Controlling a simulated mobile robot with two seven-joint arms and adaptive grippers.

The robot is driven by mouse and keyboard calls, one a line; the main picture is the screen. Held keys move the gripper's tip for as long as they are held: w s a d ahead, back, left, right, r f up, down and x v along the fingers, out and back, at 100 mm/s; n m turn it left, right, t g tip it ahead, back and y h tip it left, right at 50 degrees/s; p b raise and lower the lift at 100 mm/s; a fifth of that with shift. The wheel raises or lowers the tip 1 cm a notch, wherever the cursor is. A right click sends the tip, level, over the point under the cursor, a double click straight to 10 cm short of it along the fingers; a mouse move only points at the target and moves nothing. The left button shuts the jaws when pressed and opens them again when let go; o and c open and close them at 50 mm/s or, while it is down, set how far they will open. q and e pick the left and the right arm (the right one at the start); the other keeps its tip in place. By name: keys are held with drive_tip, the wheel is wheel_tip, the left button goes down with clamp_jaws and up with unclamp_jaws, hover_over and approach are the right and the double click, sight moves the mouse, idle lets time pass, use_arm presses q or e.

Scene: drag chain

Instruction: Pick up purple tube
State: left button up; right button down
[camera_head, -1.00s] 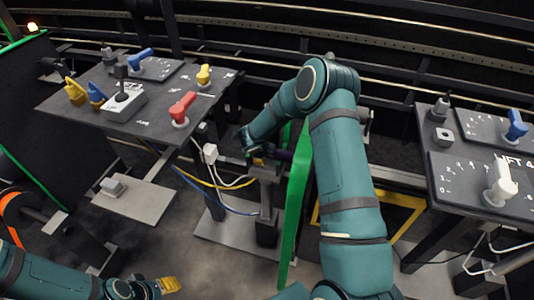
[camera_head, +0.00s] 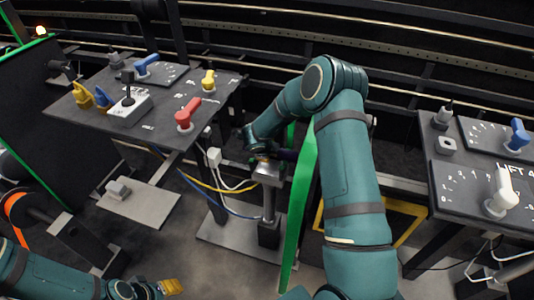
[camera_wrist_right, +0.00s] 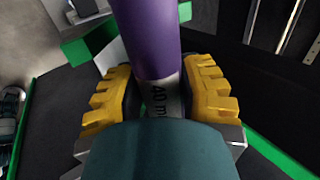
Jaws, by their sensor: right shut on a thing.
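The purple tube (camera_wrist_right: 150,35) runs up from between the fingers of my right gripper (camera_wrist_right: 160,100) in the right wrist view. A pale band with dark lettering shows on its lower part. The yellow fingertips sit on both sides of it, shut on it. In the head view the tube (camera_head: 286,154) is a dark short length beside my right gripper (camera_head: 264,157), just above a grey stand (camera_head: 268,176). The gripper's wrist hides part of it. My left gripper (camera_head: 170,287) is at the bottom left, far from the tube; its finger gap cannot be made out.
A green-edged panel (camera_head: 299,215) stands close to the right of the stand. A control table (camera_head: 150,120) with coloured levers is at left, another (camera_head: 480,185) at right. Yellow, white and blue cables (camera_head: 225,189) hang left of the stand.

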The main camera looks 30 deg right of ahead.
drive_tip(key=s+a, duration=1.1)
drive_tip(key=a, duration=0.2)
wheel_tip(320, 180, up, 30)
drive_tip(key=p, duration=2)
drive_tip(key=shift+w+d+r, duration=0.15)
